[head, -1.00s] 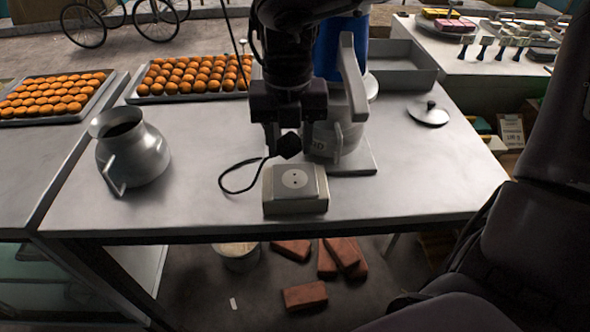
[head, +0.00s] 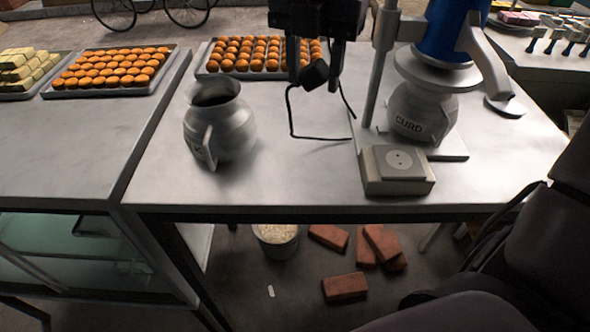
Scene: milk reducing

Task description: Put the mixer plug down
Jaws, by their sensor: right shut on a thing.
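My right gripper (head: 315,68) comes in from the top of the head view and is shut on the black mixer plug (head: 314,76). The plug is in the air above the metal table (head: 265,185), left of and behind the socket box (head: 397,170), clear of it. Its black cable (head: 291,115) hangs down in a loop and runs right toward the mixer. The mixer (head: 448,40) has a blue motor and stands over a metal pot (head: 420,112) marked CURD. My left gripper is not in view.
A metal jug (head: 220,125) stands on the left of the table. Trays of orange sweets (head: 262,68) lie at the back and on the left table. The tabletop between jug and socket box is clear. Bricks (head: 345,287) and a bucket (head: 276,240) are on the floor below.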

